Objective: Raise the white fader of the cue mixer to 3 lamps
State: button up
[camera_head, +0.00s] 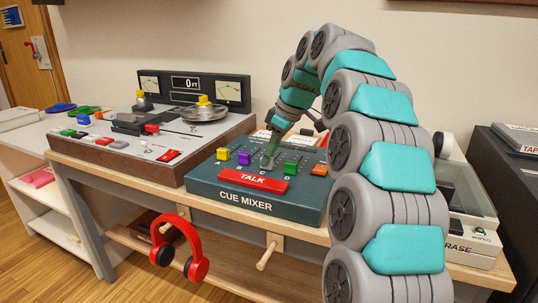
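The cue mixer (246,203) is a dark teal box on the wooden bench, with a red TALK bar (253,182) along its front. A yellow fader (223,154), a purple fader (243,158), a green fader (290,168) and an orange fader (318,170) show on its top. My gripper (267,162) points down at the mixer between the purple and green faders. I cannot see the white fader; my gripper covers the spot between those two. The fingers are too small to tell whether they are open or shut. I cannot make out lit lamps; my arm hides part of the mixer's back.
A tape machine (150,160) with a yellow-topped reel and two meters stands left of the mixer. Red headphones (180,248) and a wooden peg (267,255) hang at the bench front. A clear-lidded ERASE box (470,250) stands at the right, beyond my arm.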

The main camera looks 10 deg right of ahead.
grip_shut()
dwell(0.9)
